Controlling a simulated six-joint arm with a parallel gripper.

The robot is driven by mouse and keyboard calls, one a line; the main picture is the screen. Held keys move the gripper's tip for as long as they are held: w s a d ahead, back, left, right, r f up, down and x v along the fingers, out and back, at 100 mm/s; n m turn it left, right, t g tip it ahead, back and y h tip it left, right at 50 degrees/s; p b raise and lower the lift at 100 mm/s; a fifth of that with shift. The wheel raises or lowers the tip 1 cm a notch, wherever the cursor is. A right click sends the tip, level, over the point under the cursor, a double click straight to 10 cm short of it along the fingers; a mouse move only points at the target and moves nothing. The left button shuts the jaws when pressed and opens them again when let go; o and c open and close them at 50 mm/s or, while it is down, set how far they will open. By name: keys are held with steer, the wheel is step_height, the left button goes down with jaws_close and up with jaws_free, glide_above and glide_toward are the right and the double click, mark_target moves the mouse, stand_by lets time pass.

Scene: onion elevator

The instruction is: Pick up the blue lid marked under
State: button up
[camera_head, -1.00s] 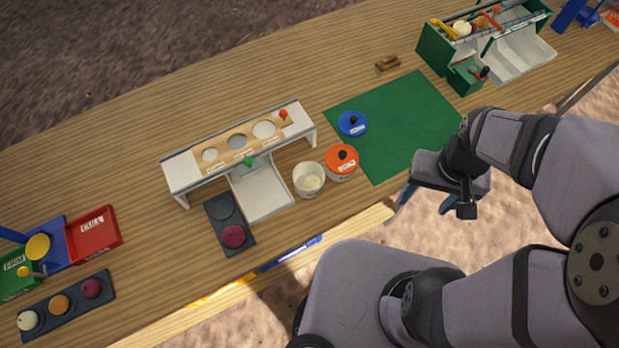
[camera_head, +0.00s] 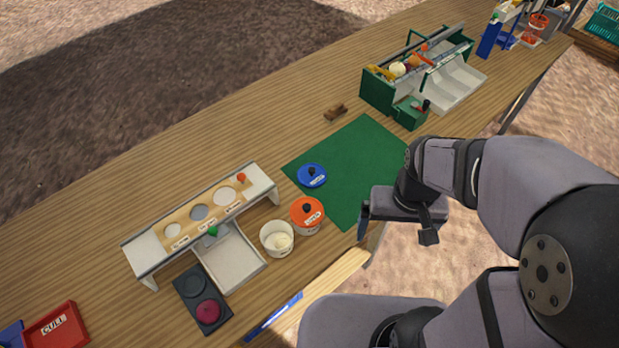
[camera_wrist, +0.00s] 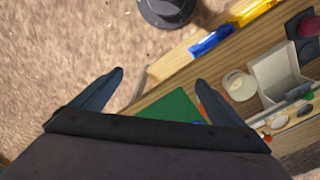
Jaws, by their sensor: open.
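The blue lid (camera_head: 312,176) has a black knob and a small white label too small to read. It lies on the left part of the green mat (camera_head: 362,160). My gripper (camera_head: 364,222) is at the near edge of the table, to the right of and nearer than the lid, apart from it. In the wrist view my gripper (camera_wrist: 160,85) shows two fingers spread wide with nothing between them. The green mat (camera_wrist: 172,106) shows just beyond the fingers there. The blue lid is mostly hidden behind the gripper body in that view.
A wooden sizing stand (camera_head: 200,222) is farther left. The mat's middle is clear.

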steer(key=w+a+f+b, duration=0.3)
steer(key=w+f+b, duration=0.25)
steer(key=w, duration=0.35)
steer(key=m+t+h+b, duration=0.2)
steer(key=m+t+b, duration=0.2)
steer(key=b, duration=0.7)
glide_toward(310, 172)
steer(key=x, duration=0.2)
steer(key=shift+w+f, duration=0.15)
steer(key=shift+f, duration=0.05)
steer(key=shift+p+x, duration=0.75)
steer(key=shift+x, duration=0.75)
steer(key=shift+p+x, duration=0.55)
steer(key=shift+x, duration=1.6)
steer(key=c, duration=1.1)
